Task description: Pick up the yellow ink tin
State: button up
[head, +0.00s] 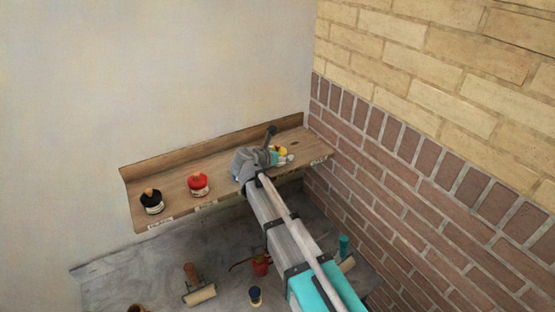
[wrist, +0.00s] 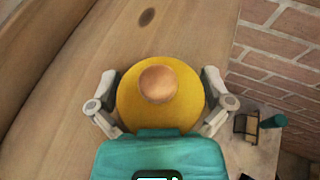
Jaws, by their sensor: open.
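The yellow ink tin (wrist: 125,97) has a round yellow lid with an orange-brown knob in its middle. In the wrist view it sits on the wooden shelf between the fingers of my gripper (wrist: 163,92). One finger is on each side of it, close to its edge; I cannot tell whether they touch it. In the head view the yellow tin (head: 282,150) is mostly hidden behind my gripper (head: 280,158) at the right end of the shelf. My gripper is open around the tin.
The wooden shelf (head: 172,178) also holds a red tin (head: 198,184) and a black tin (head: 152,203), both left of my arm. A brick wall (head: 400,150) stands close on the right. A grey bench (head: 140,275) below carries a roller (head: 200,294) and other small items.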

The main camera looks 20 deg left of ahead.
dwell(0.3)
jog(key=c, duration=1.2)
jog(key=shift+r, duration=0.15)
notch_tip(320, 180, up, 3)
jog(key=p, duration=0.3)
jog(key=shift+f, duration=0.2)
jog(key=s+r+p, duration=1)
jog(key=s, duration=0.4)
jog(key=shift+a, duration=0.25)
